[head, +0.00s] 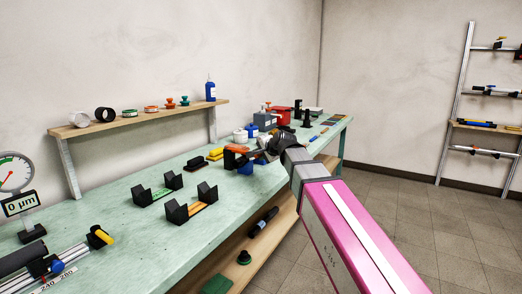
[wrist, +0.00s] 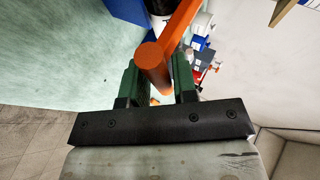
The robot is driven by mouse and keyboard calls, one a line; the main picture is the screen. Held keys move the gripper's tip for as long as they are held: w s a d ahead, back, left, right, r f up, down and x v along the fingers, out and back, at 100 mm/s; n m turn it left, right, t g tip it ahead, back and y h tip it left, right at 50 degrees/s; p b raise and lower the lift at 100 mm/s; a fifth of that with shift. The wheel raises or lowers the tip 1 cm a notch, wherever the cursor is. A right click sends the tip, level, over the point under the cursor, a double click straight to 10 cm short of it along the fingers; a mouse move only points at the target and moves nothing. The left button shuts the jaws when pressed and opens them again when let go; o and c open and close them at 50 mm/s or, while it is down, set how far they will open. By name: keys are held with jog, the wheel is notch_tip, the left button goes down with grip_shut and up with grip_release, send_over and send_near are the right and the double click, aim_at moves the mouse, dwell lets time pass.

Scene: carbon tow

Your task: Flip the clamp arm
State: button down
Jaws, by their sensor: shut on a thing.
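The orange clamp arm (wrist: 181,22) shows in the wrist view as a bar with a round end (wrist: 150,55) lying between the green fingers of my gripper (wrist: 156,72). My gripper is shut on it. In the head view the orange clamp arm (head: 237,149) is at the middle of the bench, just left of my gripper (head: 256,154). A blue part (head: 245,168) sits below it on the bench, and a blue block (wrist: 127,9) shows at the top of the wrist view. My wrist and gripper partly hide the clamp from the head camera.
A wooden shelf (head: 140,117) with rings and a blue bottle (head: 210,88) stands behind. Several containers crowd the far end. Floor to the right is clear.

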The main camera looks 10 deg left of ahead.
jog(key=shift+s+f, duration=0.1)
jog(key=shift+f, duration=0.4)
jog(key=c, duration=0.9)
grip_release()
jog(key=shift+f, duration=0.1)
jog(key=shift+c, duration=0.2)
jog(key=shift+r, duration=0.2)
jog(key=v, duration=1)
jog(key=shift+d+r, duration=0.2)
jog(key=shift+s, duration=0.1)
